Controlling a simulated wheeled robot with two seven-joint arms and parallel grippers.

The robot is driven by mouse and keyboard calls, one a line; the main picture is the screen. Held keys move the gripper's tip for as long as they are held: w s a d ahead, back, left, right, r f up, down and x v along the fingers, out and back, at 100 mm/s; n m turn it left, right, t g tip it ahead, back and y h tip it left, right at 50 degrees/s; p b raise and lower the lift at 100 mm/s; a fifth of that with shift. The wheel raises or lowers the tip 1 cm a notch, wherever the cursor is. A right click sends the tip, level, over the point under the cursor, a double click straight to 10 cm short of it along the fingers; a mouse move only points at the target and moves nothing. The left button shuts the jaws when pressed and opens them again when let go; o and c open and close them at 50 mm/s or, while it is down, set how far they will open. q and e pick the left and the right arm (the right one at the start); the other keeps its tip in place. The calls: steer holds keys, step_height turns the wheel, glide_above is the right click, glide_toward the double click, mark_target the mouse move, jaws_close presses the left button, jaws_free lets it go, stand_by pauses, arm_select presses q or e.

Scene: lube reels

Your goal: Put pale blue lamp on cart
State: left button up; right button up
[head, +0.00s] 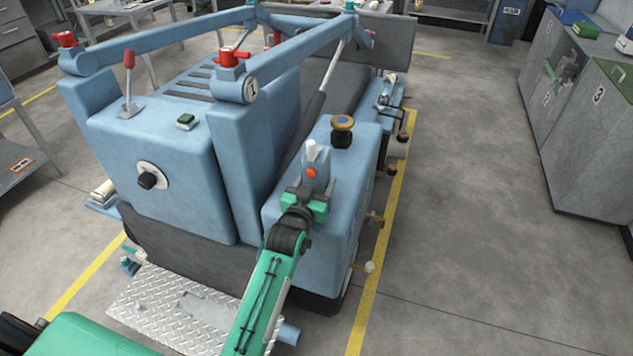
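A small pale blue-grey lamp (317,177) with a white top and an orange-red spot stands upright in my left gripper (308,203). The green fingers are around its lower part and look shut on it. It shows in front of the right front housing of a big pale blue machine (165,165); I cannot tell whether it touches that surface. A grey, shelved stand with an orange label (15,180) is cut off at the left edge; I cannot tell whether it is the cart. My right gripper is not in view.
An amber-topped black knob (342,128) stands on the housing just behind the lamp. Red-handled levers (231,58) and rails rise to the left. Grey cabinets (580,120) stand at the right. The floor (480,220) between them and the machine is clear.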

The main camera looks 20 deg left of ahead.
arm_select(q)
steer(key=shift+o, duration=1)
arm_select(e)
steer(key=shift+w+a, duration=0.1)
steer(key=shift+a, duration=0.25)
arm_select(q)
steer(key=shift+r, duration=0.2)
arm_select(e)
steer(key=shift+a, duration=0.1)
